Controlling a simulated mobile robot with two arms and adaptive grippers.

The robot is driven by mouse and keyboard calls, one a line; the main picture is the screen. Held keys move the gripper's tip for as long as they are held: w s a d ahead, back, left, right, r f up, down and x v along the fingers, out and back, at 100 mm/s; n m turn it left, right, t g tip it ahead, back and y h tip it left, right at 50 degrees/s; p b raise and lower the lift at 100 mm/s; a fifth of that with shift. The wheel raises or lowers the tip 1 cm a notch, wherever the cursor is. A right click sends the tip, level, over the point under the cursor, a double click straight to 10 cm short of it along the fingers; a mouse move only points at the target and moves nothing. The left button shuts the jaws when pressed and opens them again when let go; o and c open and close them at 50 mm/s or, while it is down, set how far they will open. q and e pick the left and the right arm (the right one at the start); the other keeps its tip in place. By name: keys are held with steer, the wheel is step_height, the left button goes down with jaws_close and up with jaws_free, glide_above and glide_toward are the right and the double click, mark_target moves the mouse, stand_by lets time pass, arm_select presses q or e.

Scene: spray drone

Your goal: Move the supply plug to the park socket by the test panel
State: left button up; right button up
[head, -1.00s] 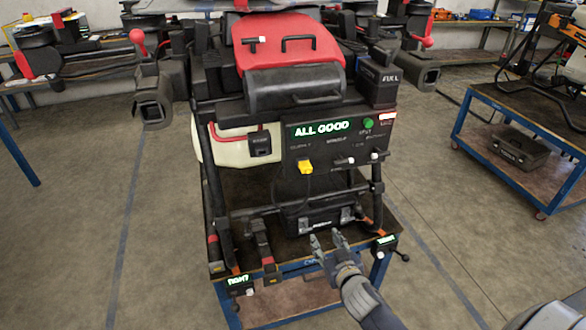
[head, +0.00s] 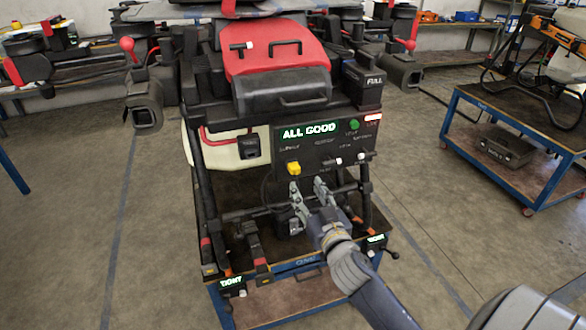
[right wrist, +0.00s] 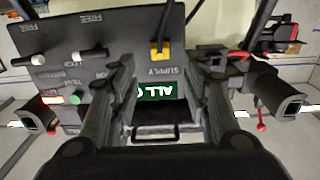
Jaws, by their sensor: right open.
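The yellow supply plug (head: 293,168) sits in the black test panel (head: 330,155), under the SUPPLY label, below the lit ALL GOOD display (head: 309,131). It also shows in the right wrist view (right wrist: 159,48), where the panel appears upside down. My right gripper (head: 307,184) is open and empty, in front of the panel's lower part, with its fingertips just below and right of the plug. I cannot tell which spot is the park socket. My left gripper is out of view.
White-tipped levers (head: 362,157) and a green button (head: 354,124) are on the panel's right. A pale tank (head: 215,150) is left of it. The drone stands on a blue-framed cart (head: 290,264); dark frame tubes flank the gripper. Another cart (head: 480,130) stands right.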

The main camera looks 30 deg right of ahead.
mark_target(296, 172)
steer(key=shift+b+x, duration=0.35)
steer(key=shift+x, duration=4.1)
jaws_close()
steer(key=shift+a, duration=0.1)
steer(key=p+v, duration=0.1)
steer(key=v, duration=0.5)
